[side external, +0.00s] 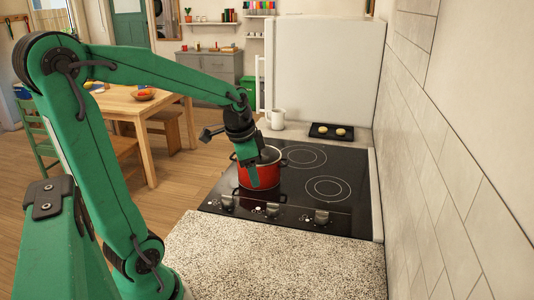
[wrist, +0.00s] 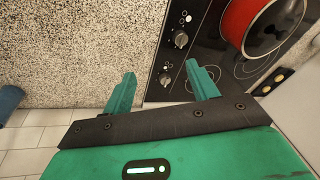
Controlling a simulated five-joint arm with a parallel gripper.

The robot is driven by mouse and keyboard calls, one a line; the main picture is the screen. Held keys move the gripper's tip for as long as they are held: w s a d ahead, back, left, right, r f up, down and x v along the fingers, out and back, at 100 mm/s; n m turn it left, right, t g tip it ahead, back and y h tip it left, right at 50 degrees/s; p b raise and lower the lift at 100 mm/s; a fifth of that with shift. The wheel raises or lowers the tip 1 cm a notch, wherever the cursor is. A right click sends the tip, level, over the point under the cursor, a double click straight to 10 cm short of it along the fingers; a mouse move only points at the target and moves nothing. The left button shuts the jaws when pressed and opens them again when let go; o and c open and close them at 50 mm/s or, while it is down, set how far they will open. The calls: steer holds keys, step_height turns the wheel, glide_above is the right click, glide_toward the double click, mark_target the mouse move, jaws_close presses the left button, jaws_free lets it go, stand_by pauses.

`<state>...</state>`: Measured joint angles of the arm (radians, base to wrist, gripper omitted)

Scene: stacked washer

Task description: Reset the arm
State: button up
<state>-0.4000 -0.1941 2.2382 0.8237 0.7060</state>
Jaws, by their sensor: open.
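My gripper (side external: 252,172) is in front of the red pot (side external: 269,170) on the black cooktop (side external: 345,165) in the side view. In the wrist view my gripper (wrist: 163,90) has its two green fingers spread apart with nothing between them. Its fingertips show over the cooktop's front edge and the speckled counter. The red pot (wrist: 243,22) stands apart from the fingers at the upper right of the wrist view. My green arm reaches across the left of the side view, bent at the elbow.
A white mug (side external: 277,119) and a black tray (side external: 331,132) with two round items sit behind the cooktop. Control knobs (side external: 321,216) line its front. A tiled wall (side external: 450,150) closes the right side. The speckled counter (side external: 270,262) is clear. A wooden table (side external: 135,105) stands at left.

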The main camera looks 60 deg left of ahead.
steer(key=s+d+r+n+t, duration=0.1)
steer(key=s+d+r, duration=0.1)
steer(key=s+d, duration=0.2)
steer(key=s+d+r+n+t+h, duration=0.1)
steer(key=s+d, duration=0.3)
steer(key=d, duration=0.5)
steer(key=shift+s+r+n+t, duration=0.15)
steer(key=shift+r+n+t, duration=0.15)
steer(key=shift+r+n, duration=0.35)
